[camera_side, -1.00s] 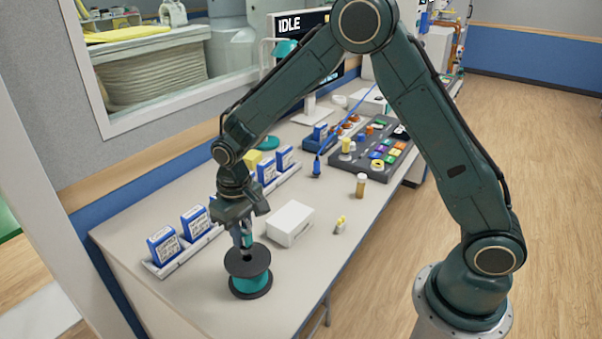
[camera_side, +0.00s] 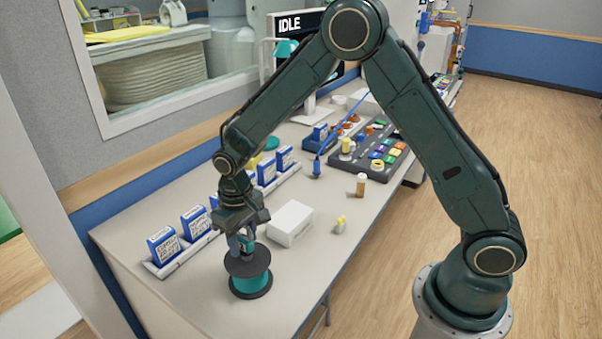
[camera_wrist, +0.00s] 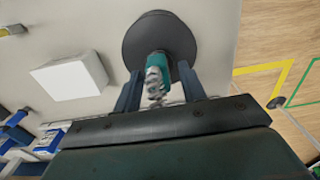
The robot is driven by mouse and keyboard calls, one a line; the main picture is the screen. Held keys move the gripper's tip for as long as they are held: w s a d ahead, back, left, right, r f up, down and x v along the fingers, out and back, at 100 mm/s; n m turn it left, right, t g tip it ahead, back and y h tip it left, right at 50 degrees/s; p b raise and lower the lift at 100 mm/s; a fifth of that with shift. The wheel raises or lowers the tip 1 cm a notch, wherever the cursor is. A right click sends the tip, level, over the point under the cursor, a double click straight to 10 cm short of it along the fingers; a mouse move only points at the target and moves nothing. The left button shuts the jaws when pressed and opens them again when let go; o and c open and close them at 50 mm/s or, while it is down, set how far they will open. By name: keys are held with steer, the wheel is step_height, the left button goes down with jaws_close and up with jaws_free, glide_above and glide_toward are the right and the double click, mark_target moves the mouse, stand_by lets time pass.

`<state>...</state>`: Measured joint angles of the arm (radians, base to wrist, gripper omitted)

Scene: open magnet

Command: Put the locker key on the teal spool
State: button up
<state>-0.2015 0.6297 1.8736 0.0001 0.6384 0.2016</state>
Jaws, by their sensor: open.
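The teal spool (camera_side: 250,284) stands upright on the bench near its front left end, with a black flange at top and bottom. In the wrist view its black flange (camera_wrist: 160,22) shows beyond the fingers. The locker key (camera_wrist: 155,82), a teal head with a silvery toothed part, is between the fingers and over the spool's flange. I cannot tell for sure whether it rests on the flange. My gripper (camera_side: 243,243) points down just above the spool. In the wrist view my gripper (camera_wrist: 157,90) is open, with a finger on each side of the key.
A white box (camera_side: 290,223) stands close to the right of my gripper. Blue-and-white boxes (camera_side: 163,246) stand in a rack to the left. A small yellow-topped item (camera_side: 341,224) and an amber bottle (camera_side: 361,185) are farther right. The bench front is clear.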

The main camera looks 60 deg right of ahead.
steer(key=shift+r, duration=0.15)
step_height(320, 180, up, 11)
steer(key=shift+r, duration=0.5)
stand_by(0.7)
steer(key=shift+s+d+r, duration=0.1)
steer(key=shift+r, duration=0.05)
steer(key=s+d+r+t, duration=0.2)
steer(key=s+d+r, duration=0.1)
steer(key=s+r, duration=0.35)
steer(key=s+d+r+t, duration=0.1)
steer(key=s+d+r, duration=0.1)
steer(key=s, duration=0.7)
steer(key=s+d+r+t, duration=0.2)
steer(key=s+d, duration=0.1)
steer(key=s, duration=0.7)
steer(key=shift+s+d+r+t, duration=0.25)
steer(key=shift+d+r+t, duration=0.05)
steer(key=shift+d+r, duration=0.1)
